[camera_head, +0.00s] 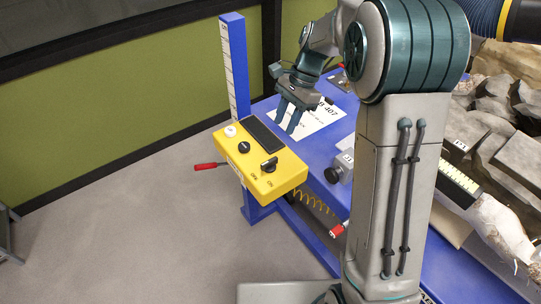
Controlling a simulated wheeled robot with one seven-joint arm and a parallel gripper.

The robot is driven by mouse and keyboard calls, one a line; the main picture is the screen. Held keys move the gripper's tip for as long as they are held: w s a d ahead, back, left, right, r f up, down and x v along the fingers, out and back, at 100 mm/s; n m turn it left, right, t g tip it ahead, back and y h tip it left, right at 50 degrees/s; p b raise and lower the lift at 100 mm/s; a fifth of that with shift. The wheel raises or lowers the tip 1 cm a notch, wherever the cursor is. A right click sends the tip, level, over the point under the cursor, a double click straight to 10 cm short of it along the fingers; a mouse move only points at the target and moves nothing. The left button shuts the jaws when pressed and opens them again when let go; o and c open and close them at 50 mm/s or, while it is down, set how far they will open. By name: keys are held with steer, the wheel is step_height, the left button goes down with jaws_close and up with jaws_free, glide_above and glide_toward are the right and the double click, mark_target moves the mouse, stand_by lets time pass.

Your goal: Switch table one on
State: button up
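A yellow control box (262,172) is fixed at the corner of a blue table (318,150). Its top has a black rotary switch (269,165) near the front, with small markings beside it that look like OFF and ON. A smaller black knob (244,147), a white button (230,131) and a dark display panel (262,133) are also on it. My gripper (285,125) points down just beyond the box, over the table side. Its two fingers are apart with nothing visible between them. It does not appear to touch the switch. Which position the switch is in is hard to tell.
A blue post with a scale (234,65) rises behind the box. A red-handled lever (208,166) sticks out left. A printed sheet (305,118) lies on the table. A grey device with a black knob (339,170) and rocks (505,120) are right.

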mark_target(270, 161)
steer(key=p+x, duration=0.1)
steer(key=x, duration=1.1)
steer(key=shift+f+p, duration=0.3)
jaws_close()
